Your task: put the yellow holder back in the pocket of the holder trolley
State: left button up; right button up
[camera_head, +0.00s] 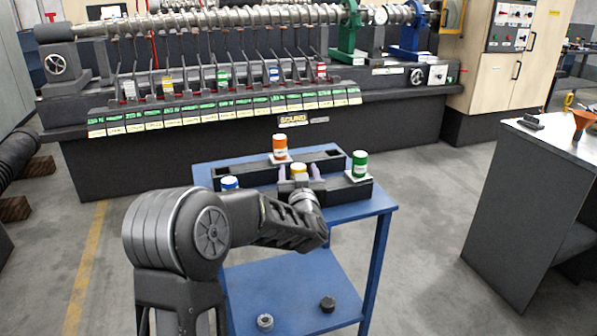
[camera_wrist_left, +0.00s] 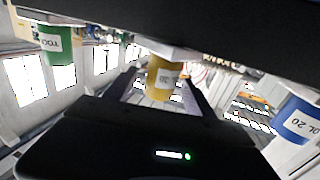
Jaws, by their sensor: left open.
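The yellow holder (camera_head: 299,168) is at the front black rack of the blue holder trolley (camera_head: 372,208), between the blue and green holders. Only its top shows in the head view. My left gripper (camera_head: 300,173) is at the yellow holder, with one finger on each side. The left wrist view shows the yellow holder (camera_wrist_left: 165,78) upside down between the spread fingers of this gripper (camera_wrist_left: 161,88). The gripper is open. The arm and wrist hide the holder's lower part and the pocket, so I cannot tell how it is seated. My right gripper is not in view.
A blue holder (camera_head: 229,183) stands left and a green holder (camera_head: 359,165) right on the front rack. An orange holder (camera_head: 280,147) stands on the back rack. A large lathe-like machine (camera_head: 250,130) is behind. A dark bench (camera_head: 530,200) stands right, with clear floor between.

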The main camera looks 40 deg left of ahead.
pick_arm(q)
jog(key=v, duration=0.8)
jog(key=shift+r, duration=0.15)
dwell(0.8)
